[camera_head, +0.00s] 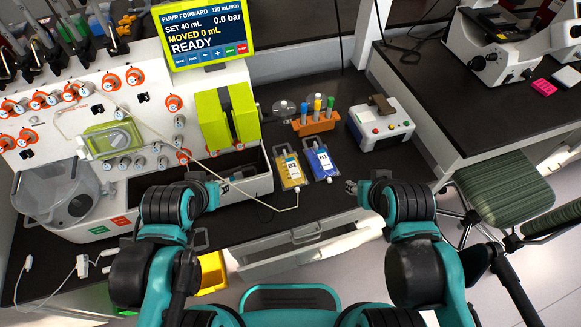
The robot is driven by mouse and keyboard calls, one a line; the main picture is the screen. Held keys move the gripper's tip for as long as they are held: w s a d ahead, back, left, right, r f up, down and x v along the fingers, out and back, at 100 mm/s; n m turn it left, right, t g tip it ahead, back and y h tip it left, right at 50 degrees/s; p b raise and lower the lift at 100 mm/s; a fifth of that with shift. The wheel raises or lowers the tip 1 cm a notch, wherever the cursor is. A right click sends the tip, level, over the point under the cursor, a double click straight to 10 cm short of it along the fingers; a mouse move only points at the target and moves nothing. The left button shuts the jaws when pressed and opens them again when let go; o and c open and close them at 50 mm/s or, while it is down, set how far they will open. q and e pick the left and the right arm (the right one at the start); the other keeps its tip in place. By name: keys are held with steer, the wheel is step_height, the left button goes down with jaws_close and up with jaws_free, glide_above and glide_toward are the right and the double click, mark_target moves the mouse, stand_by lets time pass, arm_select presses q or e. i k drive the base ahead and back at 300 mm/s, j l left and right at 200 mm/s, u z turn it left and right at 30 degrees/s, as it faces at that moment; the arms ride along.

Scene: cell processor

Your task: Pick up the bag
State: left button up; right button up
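Two small labelled bags lie side by side on the dark bench. The yellow bag (289,172) is on the left, with a thin tube running from its lower end. The blue bag (322,161) is on the right. My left gripper (226,185) is left of the yellow bag, by the front of the machine's dark tray, and apart from both bags. My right gripper (349,187) is right of and a little below the blue bag, also apart from it. Both grippers are too small in the picture to tell how far their fingers are spread.
A white cell processor (80,150) with orange-ringed knobs and a pump screen (205,35) stands on the left. An orange rack (315,123) of capped tubes and a white device (381,123) stand behind the bags. A drawer (305,238) lies below the bench edge. A green stool (505,190) is at right.

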mark_target(292, 173)
steer(key=i+l+u, duration=0.1)
steer(key=l+u, duration=0.35)
steer(key=l, duration=0.25)
steer(key=l+u, duration=0.5)
steer(key=l, duration=0.2)
steer(key=k, duration=0.05)
